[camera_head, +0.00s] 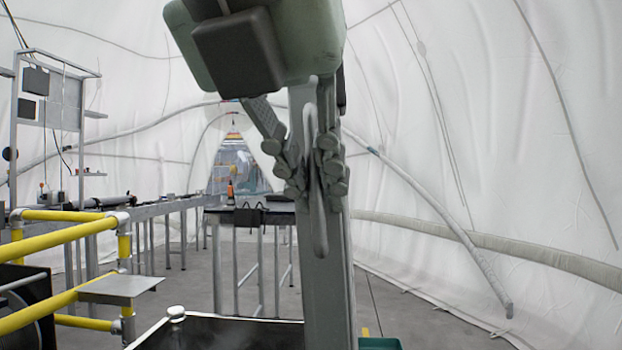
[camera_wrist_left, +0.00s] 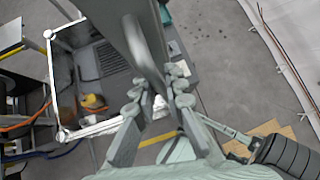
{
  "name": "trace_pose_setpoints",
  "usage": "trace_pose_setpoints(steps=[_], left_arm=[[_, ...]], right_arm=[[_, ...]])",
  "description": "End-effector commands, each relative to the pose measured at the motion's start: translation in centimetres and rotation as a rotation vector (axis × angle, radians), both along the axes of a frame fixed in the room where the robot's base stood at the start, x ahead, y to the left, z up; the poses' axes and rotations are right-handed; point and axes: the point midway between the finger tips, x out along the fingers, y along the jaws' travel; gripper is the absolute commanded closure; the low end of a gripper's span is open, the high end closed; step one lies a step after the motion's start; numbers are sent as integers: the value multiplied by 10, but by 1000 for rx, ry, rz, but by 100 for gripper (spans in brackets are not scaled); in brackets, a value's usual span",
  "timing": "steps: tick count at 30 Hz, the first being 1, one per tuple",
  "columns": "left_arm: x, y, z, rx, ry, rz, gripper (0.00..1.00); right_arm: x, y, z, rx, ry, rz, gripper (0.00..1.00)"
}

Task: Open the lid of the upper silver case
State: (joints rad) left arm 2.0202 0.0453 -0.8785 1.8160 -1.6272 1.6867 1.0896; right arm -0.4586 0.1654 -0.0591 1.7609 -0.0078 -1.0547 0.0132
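A tall grey slab (camera_head: 332,290) stands upright, seen nearly edge-on, in the middle of the head view. It looks like the silver case's lid, but I cannot be sure. A long looped grey handle (camera_head: 318,225) is on its near face. My left gripper (camera_head: 317,167) comes down from above with its fingers on both sides of the handle and looks closed on it. In the left wrist view the handle (camera_wrist_left: 147,62) runs between the fingers of the left gripper (camera_wrist_left: 159,85), beside the slab (camera_wrist_left: 118,22). My right gripper is not in view.
A dark open box with a silver rim (camera_head: 150,333) lies below, left of the slab; the left wrist view shows gear inside its white frame (camera_wrist_left: 51,75). Yellow railings (camera_head: 60,215) stand at left. A table (camera_head: 250,216) stands behind. Grey floor (camera_head: 420,310) at right looks mostly clear.

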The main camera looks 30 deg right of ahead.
Motion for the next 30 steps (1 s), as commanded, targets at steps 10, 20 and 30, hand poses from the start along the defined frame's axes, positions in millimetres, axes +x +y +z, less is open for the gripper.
trace_pose_setpoints(steps=[10,20,30], left_arm=[[0,0,0,-1,-1,0,69],[-12,15,20,-3,-4,2,69],[-44,54,68,-3,-3,2,69]], right_arm=[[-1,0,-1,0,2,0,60],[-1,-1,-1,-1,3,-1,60],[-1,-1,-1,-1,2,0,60]])
